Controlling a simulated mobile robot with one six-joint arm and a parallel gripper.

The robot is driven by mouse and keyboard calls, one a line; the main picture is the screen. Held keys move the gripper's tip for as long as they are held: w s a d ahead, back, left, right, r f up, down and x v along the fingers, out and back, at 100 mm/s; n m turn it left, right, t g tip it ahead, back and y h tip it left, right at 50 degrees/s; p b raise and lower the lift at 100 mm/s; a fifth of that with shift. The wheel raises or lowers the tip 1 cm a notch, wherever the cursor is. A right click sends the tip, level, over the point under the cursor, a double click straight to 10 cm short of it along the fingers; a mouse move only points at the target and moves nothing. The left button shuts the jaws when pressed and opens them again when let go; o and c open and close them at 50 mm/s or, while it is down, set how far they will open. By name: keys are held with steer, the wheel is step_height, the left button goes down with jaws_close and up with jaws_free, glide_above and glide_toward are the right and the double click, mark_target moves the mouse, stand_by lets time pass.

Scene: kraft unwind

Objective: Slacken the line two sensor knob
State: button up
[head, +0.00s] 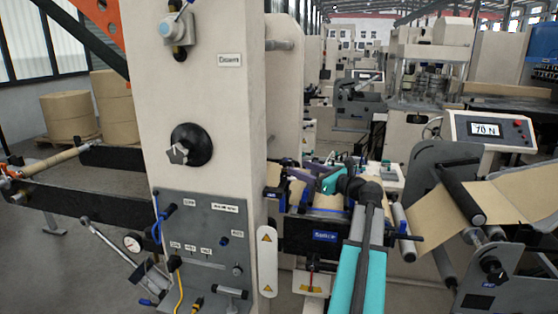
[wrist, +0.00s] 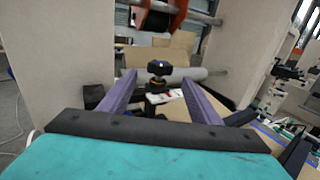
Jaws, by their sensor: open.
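The knob appears beyond the fingertips, and I see no contact. In the head view my gripper (head: 301,172) reaches left over the web unit with the blue label (head: 325,236). I cannot pick out the knob there.
A pale roller (wrist: 185,76) lies behind the knob. Cream machine walls flank the gripper, the nearer being the tall column (head: 222,120). A tension display (head: 487,129) reads 70 N at right. Brown paper web (head: 505,203) runs over rollers at right.

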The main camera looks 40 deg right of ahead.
mark_target(281, 161)
steer(key=w+p, duration=0.1)
steer(key=w, duration=0.4)
steer(key=w+p, duration=0.2)
steer(key=w, duration=0.3)
steer(key=shift+w+a+r, duration=0.1)
steer(key=shift+w+a, duration=0.1)
steer(key=shift+w+p, duration=0.3)
steer(key=shift+w, duration=0.25)
